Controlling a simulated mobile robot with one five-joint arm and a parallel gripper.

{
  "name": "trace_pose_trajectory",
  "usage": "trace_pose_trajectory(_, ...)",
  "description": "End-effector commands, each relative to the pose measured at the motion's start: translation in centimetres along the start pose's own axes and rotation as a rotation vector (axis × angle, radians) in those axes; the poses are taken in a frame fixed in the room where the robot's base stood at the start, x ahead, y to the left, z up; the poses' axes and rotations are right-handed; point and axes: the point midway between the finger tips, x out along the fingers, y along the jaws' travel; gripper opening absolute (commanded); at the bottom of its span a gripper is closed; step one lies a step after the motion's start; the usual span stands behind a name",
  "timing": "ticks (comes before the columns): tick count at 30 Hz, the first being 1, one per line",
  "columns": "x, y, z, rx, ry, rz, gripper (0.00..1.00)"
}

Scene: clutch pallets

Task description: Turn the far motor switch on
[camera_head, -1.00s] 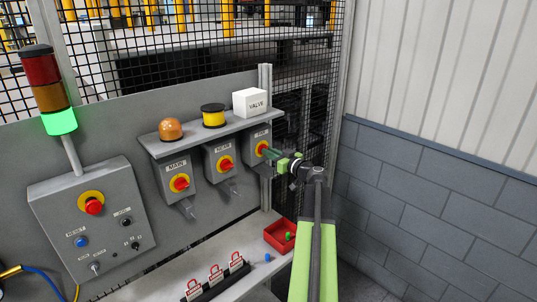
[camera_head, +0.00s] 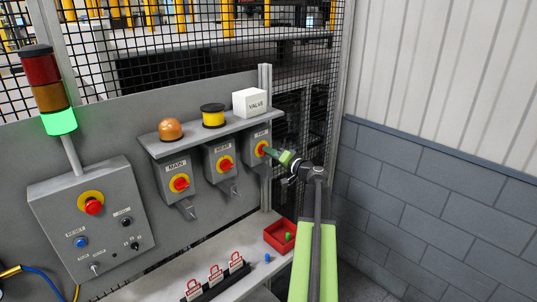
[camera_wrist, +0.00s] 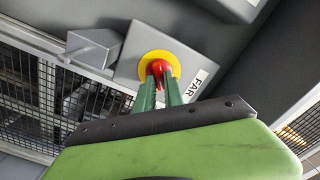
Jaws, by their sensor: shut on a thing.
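The far motor switch (camera_head: 261,148) is a red knob on a yellow disc, on the rightmost grey box under the shelf. In the wrist view its red knob (camera_wrist: 158,70) sits between the tips of my green fingers, beside a label reading FAR (camera_wrist: 197,83). My gripper (camera_head: 276,153) reaches the box from the right, and in the wrist view my gripper (camera_wrist: 160,82) is shut on the knob. The fingertips cover part of the knob, so its exact angle is hard to tell.
Two similar switch boxes, MAIN (camera_head: 178,184) and a middle one (camera_head: 224,164), stand to the left. A shelf above holds an orange dome (camera_head: 171,129), a yellow-black spool (camera_head: 213,116) and a white VALVE box (camera_head: 249,102). A red tray (camera_head: 272,238) lies below.

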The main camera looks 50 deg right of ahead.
Motion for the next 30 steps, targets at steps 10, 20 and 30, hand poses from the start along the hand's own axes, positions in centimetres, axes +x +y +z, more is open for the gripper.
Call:
trace_pose_trajectory(10, 0.1, 0.03, -0.12, 0.327, 0.003, -0.004, 0.0)
trace_pose_trajectory(20, 0.07, 0.13, -0.12, 0.569, 0.003, -0.004, 0.0)
trace_pose_trajectory(30, 0.05, 0.18, -0.12, 0.69, 0.004, -0.004, 0.0)
